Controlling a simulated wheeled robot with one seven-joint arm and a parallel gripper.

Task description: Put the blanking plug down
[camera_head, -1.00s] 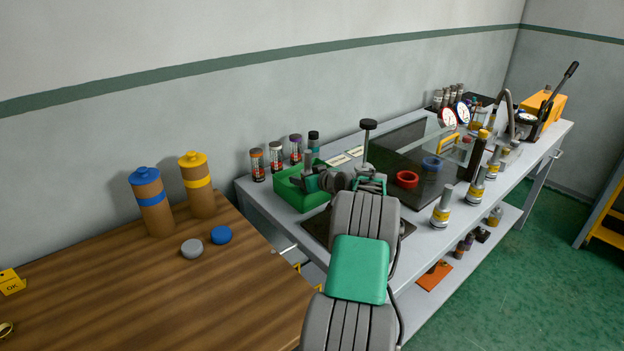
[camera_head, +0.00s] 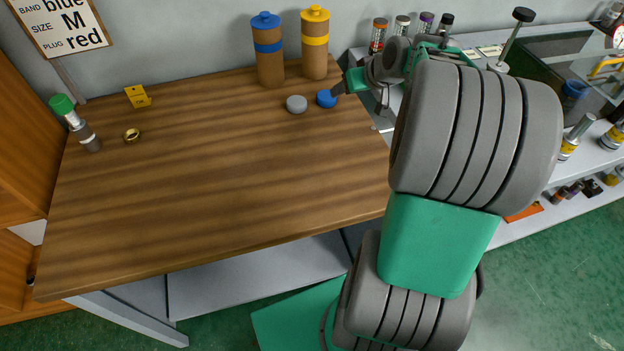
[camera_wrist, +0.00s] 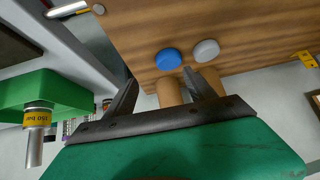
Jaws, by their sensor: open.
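My gripper (camera_wrist: 162,92) is open, with nothing visible between its fingers. In the head view its fingertips (camera_head: 338,88) show just right of a blue disc (camera_head: 327,98) on the wooden table, seemingly above table height. A grey disc (camera_head: 296,104) lies left of the blue one. Both discs also show in the wrist view, the blue one (camera_wrist: 167,61) beyond the fingers and the grey one (camera_wrist: 206,50) beside it. I cannot tell whether either is the blanking plug. A sign (camera_head: 62,22) reads band blue, size M, plug red. No red plug shows now.
Two brown canisters, blue-lidded (camera_head: 268,50) and yellow-lidded (camera_head: 315,43), stand behind the discs. A green-capped fitting (camera_head: 75,122), a brass ring (camera_head: 132,135) and a yellow card (camera_head: 138,97) are at far left. The wooden table's (camera_head: 220,185) middle and front are clear. My arm hides part of the grey bench.

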